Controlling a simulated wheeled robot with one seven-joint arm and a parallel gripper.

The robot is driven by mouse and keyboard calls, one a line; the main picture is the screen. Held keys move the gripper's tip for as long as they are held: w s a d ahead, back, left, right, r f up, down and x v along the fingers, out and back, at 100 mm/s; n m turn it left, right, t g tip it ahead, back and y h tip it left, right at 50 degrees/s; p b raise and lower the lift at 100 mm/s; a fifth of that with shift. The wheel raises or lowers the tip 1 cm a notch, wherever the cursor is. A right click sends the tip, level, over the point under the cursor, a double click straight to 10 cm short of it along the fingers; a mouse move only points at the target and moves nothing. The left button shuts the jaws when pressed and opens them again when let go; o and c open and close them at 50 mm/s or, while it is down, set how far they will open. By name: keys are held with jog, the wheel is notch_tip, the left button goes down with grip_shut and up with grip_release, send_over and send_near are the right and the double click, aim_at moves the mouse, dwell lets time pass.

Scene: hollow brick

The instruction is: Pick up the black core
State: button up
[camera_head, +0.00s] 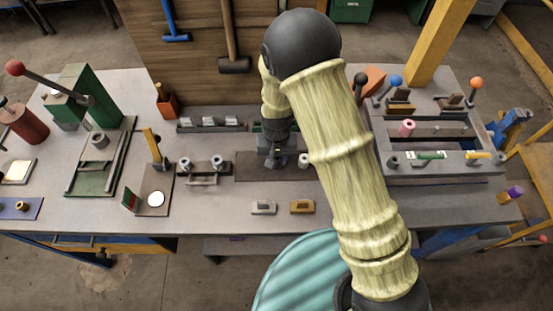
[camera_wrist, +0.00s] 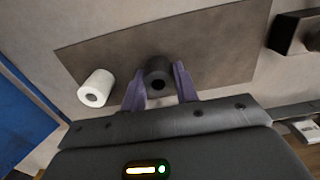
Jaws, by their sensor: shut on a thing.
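The black core (camera_wrist: 158,70) is a short dark hollow cylinder in the wrist view. It stands between the two purple fingers of my gripper (camera_wrist: 158,80), which are shut on it. It is over a dark grey mat (camera_wrist: 215,50); I cannot tell whether it still touches the mat.
A metal fixture (camera_head: 203,166) stands left of the mat. Grey (camera_head: 263,207) and orange (camera_head: 302,206) blocks lie in front. The right holds a larger fixture (camera_head: 440,172).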

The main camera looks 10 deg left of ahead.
notch_tip(320, 180, up, 10)
jog(key=b, duration=0.1)
dwell(0.4)
dwell(0.5)
